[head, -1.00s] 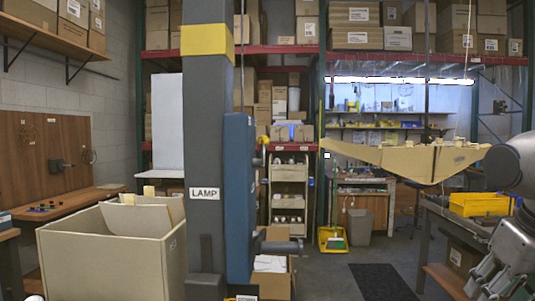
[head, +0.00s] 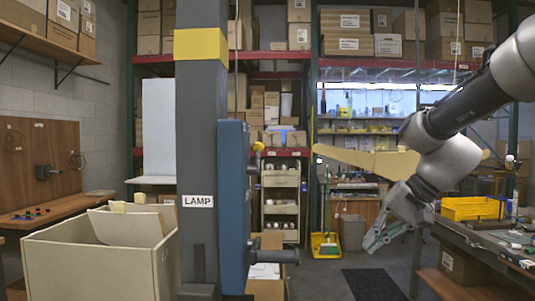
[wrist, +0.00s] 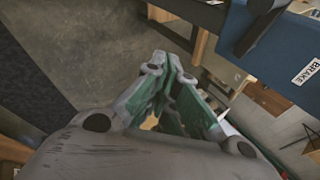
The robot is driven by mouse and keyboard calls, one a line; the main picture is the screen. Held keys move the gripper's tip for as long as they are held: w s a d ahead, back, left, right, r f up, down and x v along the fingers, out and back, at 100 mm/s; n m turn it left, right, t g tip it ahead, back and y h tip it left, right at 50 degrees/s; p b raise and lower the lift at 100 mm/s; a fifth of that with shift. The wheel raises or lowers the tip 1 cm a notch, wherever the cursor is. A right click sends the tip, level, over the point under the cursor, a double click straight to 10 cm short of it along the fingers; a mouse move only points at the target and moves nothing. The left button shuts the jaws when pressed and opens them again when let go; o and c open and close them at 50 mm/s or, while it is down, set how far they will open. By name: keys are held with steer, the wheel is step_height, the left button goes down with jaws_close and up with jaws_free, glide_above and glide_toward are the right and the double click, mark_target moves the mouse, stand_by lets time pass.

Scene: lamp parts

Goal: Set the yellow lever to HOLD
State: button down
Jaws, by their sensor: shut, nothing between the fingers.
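The yellow lever (head: 257,147) shows in the head view as a small yellow knob on the upper side of a blue box. The blue box (head: 234,205) is fixed to the grey column marked LAMP. No HOLD mark is readable, so the lever's setting cannot be told. My gripper (head: 372,246) is shut and empty, to the right of the blue box and lower than the lever, apart from both. In the wrist view its green fingers (wrist: 164,62) are together. There the blue box (wrist: 285,40) with a BRAKE label is at upper right; the yellow lever is not seen.
A dark grey handle (head: 274,256) sticks out low on the blue box. A beige bin (head: 90,262) stands left of the column (head: 199,120). A tan, boat-shaped piece (head: 350,157) is partly behind my arm. A workbench with a yellow tray (head: 470,208) is at right.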

mark_target(257, 159)
steer(key=w+a+r+m+t+y, duration=0.1)
steer(key=w+a+r+y, duration=0.3)
steer(key=r, duration=0.5)
steer(key=w+a+r+m+t+y, duration=0.2)
steer(key=w+a+r+m+y, duration=0.1)
steer(key=w+a+r, duration=0.5)
steer(key=shift+w+a+r+m+t+y, duration=0.3)
steer(key=shift+w+a+r+m+y, duration=0.15)
steer(key=shift+a+r, duration=0.35)
steer(key=x, duration=1)
steer(key=s, duration=0.1)
steer(key=s+r, duration=0.1)
steer(key=s, duration=0.1)
steer(key=shift+s+a+r, duration=0.3)
steer(key=shift+s, duration=0.1)
